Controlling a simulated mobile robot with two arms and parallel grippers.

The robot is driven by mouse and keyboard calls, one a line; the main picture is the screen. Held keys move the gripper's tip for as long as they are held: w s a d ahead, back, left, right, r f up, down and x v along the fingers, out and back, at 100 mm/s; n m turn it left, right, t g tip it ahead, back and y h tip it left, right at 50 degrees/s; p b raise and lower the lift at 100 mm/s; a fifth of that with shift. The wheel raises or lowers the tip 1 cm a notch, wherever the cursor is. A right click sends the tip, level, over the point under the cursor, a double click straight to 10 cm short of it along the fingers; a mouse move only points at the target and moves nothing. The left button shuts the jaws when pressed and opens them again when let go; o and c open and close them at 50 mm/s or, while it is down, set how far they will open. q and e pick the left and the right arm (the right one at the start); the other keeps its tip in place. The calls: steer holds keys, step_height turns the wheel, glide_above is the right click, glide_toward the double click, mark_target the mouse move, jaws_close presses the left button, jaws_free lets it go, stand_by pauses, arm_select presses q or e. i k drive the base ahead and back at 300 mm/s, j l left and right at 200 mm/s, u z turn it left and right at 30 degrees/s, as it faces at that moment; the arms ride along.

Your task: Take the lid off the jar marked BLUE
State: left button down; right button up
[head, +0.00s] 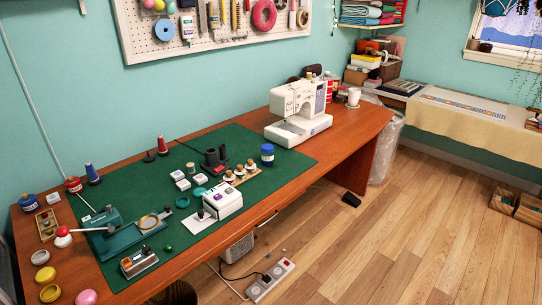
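A small blue jar (267,155) stands upright on the green cutting mat (292,166), near its right end, with what looks like a blue lid on top. Another round blue container (28,203) stands at the far left of the table, next to the wall. Any lettering on either one is too small to read, so I cannot tell which is marked BLUE. Neither of my grippers is in view, and nothing is touching the jar.
The wooden table (349,125) carries a white sewing machine (299,112) behind the blue jar. A wooden rack (247,175) with spools and a white box (222,202) are left of the jar.

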mark_target(266, 158)
steer(key=i+l+u, duration=0.1)
steer(key=u, duration=0.8)
steer(key=l+u, duration=0.35)
steer(key=l, duration=0.4)
steer(key=l+u, duration=0.4)
steer(key=l, duration=0.35)
steer(key=k+l+u, duration=0.15)
steer(key=l+u, duration=0.2)
steer(key=l, duration=0.4)
